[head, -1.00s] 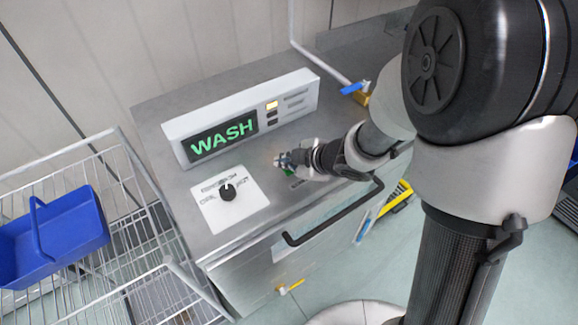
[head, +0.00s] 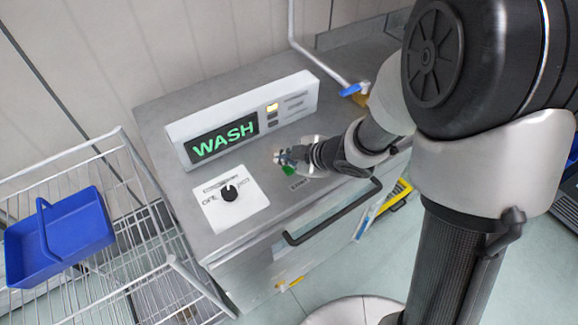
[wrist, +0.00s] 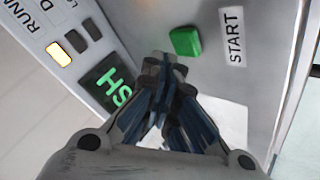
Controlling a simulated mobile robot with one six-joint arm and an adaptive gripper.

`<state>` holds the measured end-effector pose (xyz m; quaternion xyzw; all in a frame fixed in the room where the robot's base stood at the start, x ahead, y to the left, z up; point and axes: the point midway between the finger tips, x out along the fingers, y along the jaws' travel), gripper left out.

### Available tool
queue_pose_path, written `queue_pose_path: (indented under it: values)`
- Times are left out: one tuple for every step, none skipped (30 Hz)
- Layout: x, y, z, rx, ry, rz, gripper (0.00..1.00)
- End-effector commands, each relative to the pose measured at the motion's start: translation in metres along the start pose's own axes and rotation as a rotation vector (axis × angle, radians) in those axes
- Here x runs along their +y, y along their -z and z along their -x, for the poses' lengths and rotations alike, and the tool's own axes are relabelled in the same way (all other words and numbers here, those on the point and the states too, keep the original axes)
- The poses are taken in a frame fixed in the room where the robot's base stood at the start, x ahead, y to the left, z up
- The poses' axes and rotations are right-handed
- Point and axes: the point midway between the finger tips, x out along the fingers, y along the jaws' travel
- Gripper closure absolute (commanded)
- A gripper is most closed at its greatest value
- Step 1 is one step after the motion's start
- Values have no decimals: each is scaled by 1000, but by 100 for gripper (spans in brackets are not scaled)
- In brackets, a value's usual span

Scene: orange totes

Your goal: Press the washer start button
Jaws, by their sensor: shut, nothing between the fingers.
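The washer (head: 232,250) is a grey metal box with a white display unit (head: 300,100) on top reading WASH in green. The green start button (wrist: 185,41) shows in the wrist view beside a START label (wrist: 232,37). In the head view the button (head: 288,170) is partly hidden by my gripper (head: 281,157). My gripper is shut and empty. In the wrist view its fingertips (wrist: 165,65) are just below the button in the picture; I cannot tell whether they touch it.
A black dial (head: 229,192) on a white plate sits left of the button. A black handle bar (head: 333,212) runs along the washer front. A wire rack (head: 150,290) holding a blue basket (head: 60,243) stands at left. A blue-handled valve (head: 352,89) is behind my arm.

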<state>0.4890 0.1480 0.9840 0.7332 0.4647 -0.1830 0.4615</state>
Motion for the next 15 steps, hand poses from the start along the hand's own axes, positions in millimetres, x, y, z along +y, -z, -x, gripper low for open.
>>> queue_pose_path:
  values:
    - [3,3,4,0,0,0,100]
    - [5,5,6,0,0,0,100]
    - [7,7,10,0,0,0,100]
    - [9,9,12,0,0,0,100]
    - [10,10,14,0,-1,0,100]
    - [13,12,17,0,-1,0,100]
    - [14,14,19,0,-1,0,100]
    - [16,16,21,0,-1,0,100]
    - [18,18,24,0,-1,0,100]
    - [19,19,26,0,-1,0,100]
    - [21,20,28,0,-1,0,100]
    - [22,22,31,0,-1,0,100]
    - [24,24,32,0,-1,0,100]
    - [24,24,33,0,-1,0,100]
    - [25,25,34,0,0,0,100]
